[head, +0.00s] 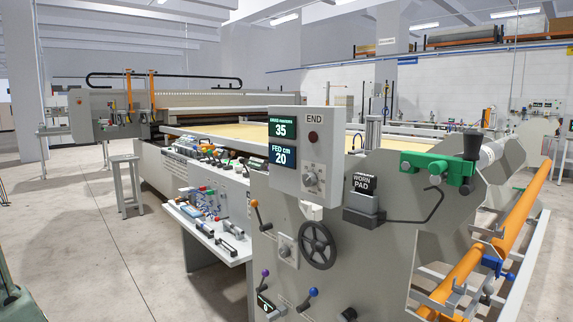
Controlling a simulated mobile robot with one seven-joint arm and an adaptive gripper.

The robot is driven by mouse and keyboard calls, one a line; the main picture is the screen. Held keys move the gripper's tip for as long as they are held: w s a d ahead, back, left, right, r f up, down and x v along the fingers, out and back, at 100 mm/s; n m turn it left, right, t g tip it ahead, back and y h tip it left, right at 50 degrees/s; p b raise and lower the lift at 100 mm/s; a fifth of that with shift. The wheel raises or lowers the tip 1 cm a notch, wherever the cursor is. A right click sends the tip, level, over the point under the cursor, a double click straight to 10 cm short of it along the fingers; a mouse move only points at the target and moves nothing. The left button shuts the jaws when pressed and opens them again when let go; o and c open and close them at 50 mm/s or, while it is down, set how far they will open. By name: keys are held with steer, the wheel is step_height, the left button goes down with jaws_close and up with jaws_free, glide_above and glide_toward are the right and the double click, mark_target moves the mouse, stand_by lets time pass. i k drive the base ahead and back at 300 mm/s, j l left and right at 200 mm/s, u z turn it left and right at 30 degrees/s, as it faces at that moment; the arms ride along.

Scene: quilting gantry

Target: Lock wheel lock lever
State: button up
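A dark spoked handwheel (318,246) is mounted on the grey end panel of the quilting machine. A lever with an orange knob (257,214) is up and left of the wheel. A lever with a purple knob (264,280) is lower left, above a small dark display. A lever with a blue knob (309,298) is just below the wheel. No readable label shows which one is the wheel lock lever, and I cannot tell whether any is locked. My gripper is not in view.
A WORN PAD holder (364,195) and a green clamp (437,171) are to the right. An orange roller (500,243) slants at far right. A tool shelf (207,235) juts out left. The left floor is mostly clear.

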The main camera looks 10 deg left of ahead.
mark_target(254, 203)
steer(key=i+j, duration=0.2)
steer(key=i, duration=0.2)
steer(key=i+j, duration=0.2)
steer(key=i, duration=0.2)
steer(key=i+j, duration=0.2)
steer(key=i, duration=0.2)
steer(key=j+u, duration=0.05)
